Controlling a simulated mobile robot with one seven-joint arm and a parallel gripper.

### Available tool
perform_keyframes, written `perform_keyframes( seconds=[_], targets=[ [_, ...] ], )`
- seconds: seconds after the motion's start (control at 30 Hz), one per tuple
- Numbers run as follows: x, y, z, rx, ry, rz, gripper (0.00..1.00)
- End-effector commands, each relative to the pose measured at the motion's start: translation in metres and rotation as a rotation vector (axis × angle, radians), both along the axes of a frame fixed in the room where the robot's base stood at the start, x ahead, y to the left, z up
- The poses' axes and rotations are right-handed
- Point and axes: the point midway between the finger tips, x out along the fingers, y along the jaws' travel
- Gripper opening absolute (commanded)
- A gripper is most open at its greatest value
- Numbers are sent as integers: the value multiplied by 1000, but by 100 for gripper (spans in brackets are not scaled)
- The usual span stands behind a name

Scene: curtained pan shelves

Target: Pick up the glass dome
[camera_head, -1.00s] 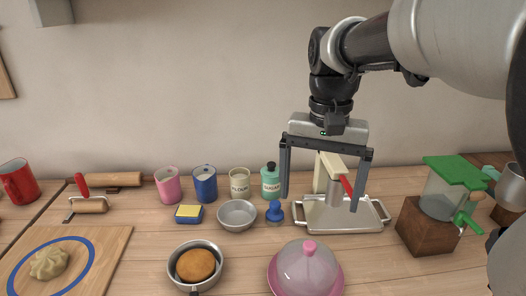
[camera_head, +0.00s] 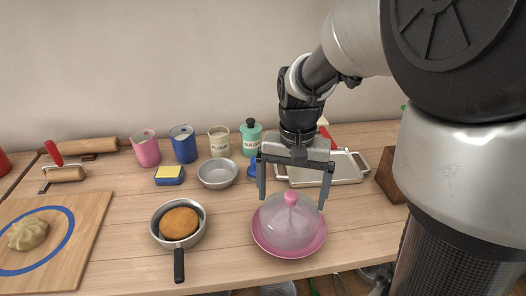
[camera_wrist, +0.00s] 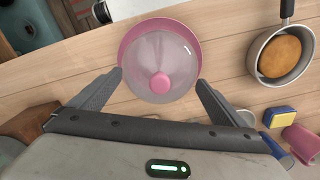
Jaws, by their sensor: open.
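The glass dome (camera_head: 288,222) is clear with a pink knob on top, and it sits on a pink plate (camera_head: 263,243) near the front of the wooden counter. My gripper (camera_head: 291,203) is open and points down over the back part of the dome, with one finger to each side of the knob. In the wrist view the dome (camera_wrist: 150,58) lies ahead of the gripper (camera_wrist: 160,80), and its knob is between the two fingertips. The fingers appear apart from the glass; their exact height above it is hard to tell.
A pan (camera_head: 165,240) with a brown cake stands left of the dome, its handle toward the front. A metal bowl (camera_head: 217,174), a yellow-blue sponge (camera_head: 169,175) and several canisters stand behind. A metal tray (camera_head: 345,170) is behind right. A board (camera_head: 85,225) with dough lies far left.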

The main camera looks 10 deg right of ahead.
Motion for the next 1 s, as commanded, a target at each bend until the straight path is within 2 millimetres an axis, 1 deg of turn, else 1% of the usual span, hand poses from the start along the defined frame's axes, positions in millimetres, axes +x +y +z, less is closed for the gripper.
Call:
perform_keyframes(
  seconds=[0.03, 0.1, 0.33, 0.67, 0.7, 0.77, 0.8, 0.87, 0.9, 1.0],
  targets=[
    [0, 0, -6, 0, 1, 0, 96],
    [0, 0, -9, 0, 0, 0, 96],
    [0, 0, -9, 0, -1, 0, 96],
    [0, 0, -10, 0, 0, -1, 40],
    [-1, 0, -10, 0, 1, -1, 33],
    [-1, 0, -11, 0, 3, -1, 23],
    [-1, 0, -11, 0, 4, -1, 17],
    [-2, 0, -13, 0, 6, -1, 6],
    [-2, 0, -13, 0, 8, -1, 2],
    [-2, 0, -14, 0, 9, -1, 1]
  ],
)
